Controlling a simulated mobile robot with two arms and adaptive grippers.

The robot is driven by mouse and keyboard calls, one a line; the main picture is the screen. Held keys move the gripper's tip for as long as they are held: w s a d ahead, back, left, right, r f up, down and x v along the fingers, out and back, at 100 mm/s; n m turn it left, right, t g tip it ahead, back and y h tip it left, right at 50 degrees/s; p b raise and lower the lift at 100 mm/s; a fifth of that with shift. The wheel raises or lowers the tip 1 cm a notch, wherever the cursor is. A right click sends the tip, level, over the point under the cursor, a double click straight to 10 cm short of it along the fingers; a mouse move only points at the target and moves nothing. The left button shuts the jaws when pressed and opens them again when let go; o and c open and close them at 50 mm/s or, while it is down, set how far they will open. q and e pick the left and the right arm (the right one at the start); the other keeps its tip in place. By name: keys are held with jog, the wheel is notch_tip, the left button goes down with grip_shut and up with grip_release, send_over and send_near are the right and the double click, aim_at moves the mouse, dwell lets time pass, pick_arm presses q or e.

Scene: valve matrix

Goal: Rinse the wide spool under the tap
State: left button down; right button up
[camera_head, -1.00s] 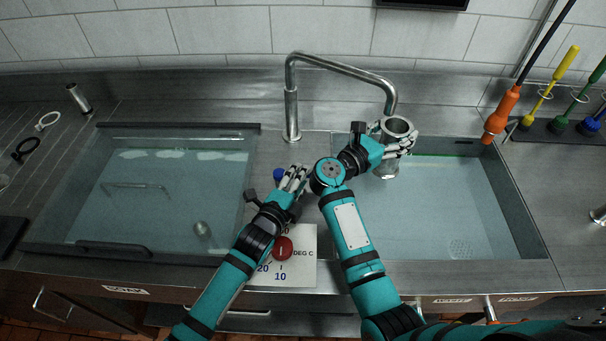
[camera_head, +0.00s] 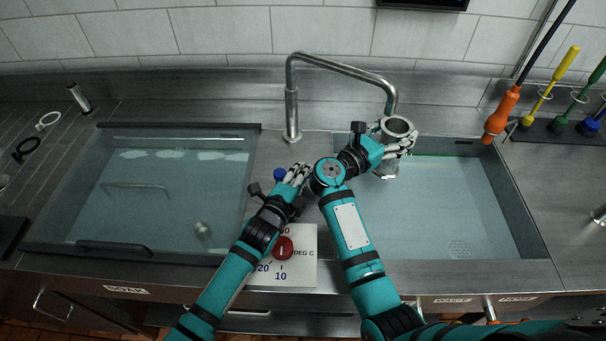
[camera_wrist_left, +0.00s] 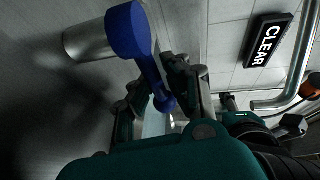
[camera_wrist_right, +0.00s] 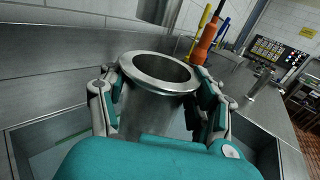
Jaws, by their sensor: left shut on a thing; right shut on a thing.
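The wide spool (camera_head: 388,168) is a grey metal cylinder with a flanged, open top. My right gripper (camera_head: 396,146) is shut on it and holds it roughly upright over the right basin. In the right wrist view the spool (camera_wrist_right: 157,100) sits between my fingers. The tap (camera_head: 340,68) is a tall bent steel pipe, and its spout end comes down right at the spool's far rim. No water stream can be made out. A blue lever (camera_wrist_left: 148,68) with a round tip lies between the fingers of my left gripper (camera_wrist_left: 160,98), which is shut on it.
The left basin (camera_head: 105,185) is covered by a clear lid with a black handle. The right basin (camera_head: 517,215) holds water. A red knob (camera_head: 284,247) sits on a temperature plate between them. Colour-handled brushes (camera_head: 553,85) stand at the right.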

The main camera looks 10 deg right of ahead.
pick_arm(q)
jog(key=shift+f, duration=0.4)
jog(key=shift+s, duration=0.1)
jog(key=shift+s+a+r+m+g+h, duration=0.1)
jog(key=shift+s+a+m+g+h, duration=0.1)
jog(key=shift+m+g+h, duration=0.4)
jog(key=shift+s+a+r+m+g+h, duration=0.1)
jog(key=shift+s+m+g+h, duration=0.05)
jog(key=shift+m+g+h, duration=0.45)
jog(key=shift+s+f+m+g+h, duration=0.1)
jog(key=shift+s+m+g+h, duration=0.35)
jog(key=shift+g, duration=0.25)
jog(key=c, duration=1.3)
grip_release()
jog(key=shift+c, duration=0.2)
